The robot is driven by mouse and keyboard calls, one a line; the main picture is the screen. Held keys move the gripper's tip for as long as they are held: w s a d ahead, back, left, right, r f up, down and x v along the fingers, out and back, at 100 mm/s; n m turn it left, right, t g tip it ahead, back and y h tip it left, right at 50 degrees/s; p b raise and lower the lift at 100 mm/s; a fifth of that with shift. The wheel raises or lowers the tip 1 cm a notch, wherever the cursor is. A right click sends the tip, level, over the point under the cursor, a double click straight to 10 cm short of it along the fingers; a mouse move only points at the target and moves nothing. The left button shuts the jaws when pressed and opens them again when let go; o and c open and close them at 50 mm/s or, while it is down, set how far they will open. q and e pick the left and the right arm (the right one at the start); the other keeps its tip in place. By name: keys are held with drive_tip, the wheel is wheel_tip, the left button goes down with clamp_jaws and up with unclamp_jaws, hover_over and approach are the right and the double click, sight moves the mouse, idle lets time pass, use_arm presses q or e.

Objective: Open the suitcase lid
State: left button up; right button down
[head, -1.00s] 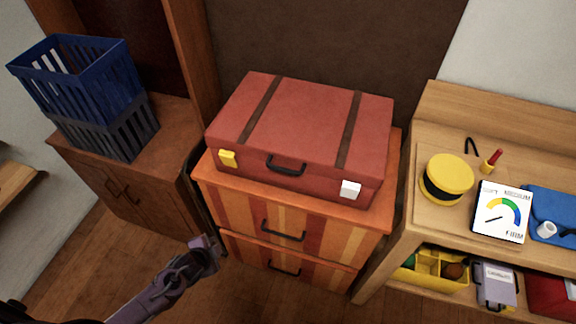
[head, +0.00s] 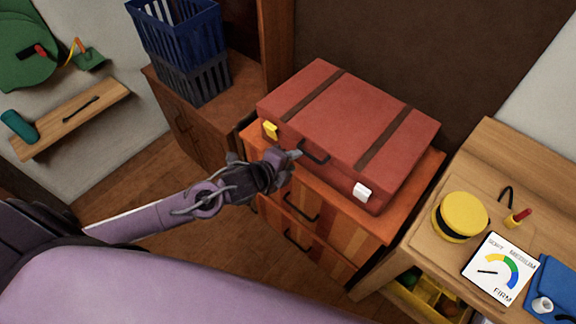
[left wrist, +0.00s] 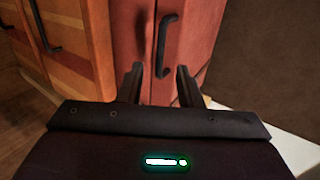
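The red suitcase (head: 350,118) lies flat with its lid shut on the striped drawer cabinet. It has two brown straps, a black front handle (head: 313,152), a yellow latch (head: 270,130) at its left and a white latch (head: 362,192) at its right. My left gripper (head: 293,155) is just in front of the suitcase's front face, left of the handle. In the left wrist view, its two black fingers (left wrist: 159,88) are apart with nothing between them, and the suitcase handle (left wrist: 166,46) shows beyond them. I cannot tell whether they touch the suitcase. My right gripper is not in view.
The striped cabinet (head: 325,235) has dark drawer handles. A blue basket (head: 180,30) stands on a brown cabinet to the left. A wooden desk (head: 510,160) at the right holds a yellow round container (head: 460,216) and a gauge card (head: 500,268). A wall is behind the suitcase.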

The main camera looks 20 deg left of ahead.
sight(309, 154)
use_arm(q)
drive_tip(key=b+x, duration=0.5)
drive_tip(key=x, duration=0.3)
drive_tip(key=shift+w+d+f, duration=0.15)
drive_tip(key=shift+d, duration=0.1)
drive_tip(key=c, duration=0.7)
drive_tip(key=shift+w+d+f, duration=0.1)
clamp_jaws()
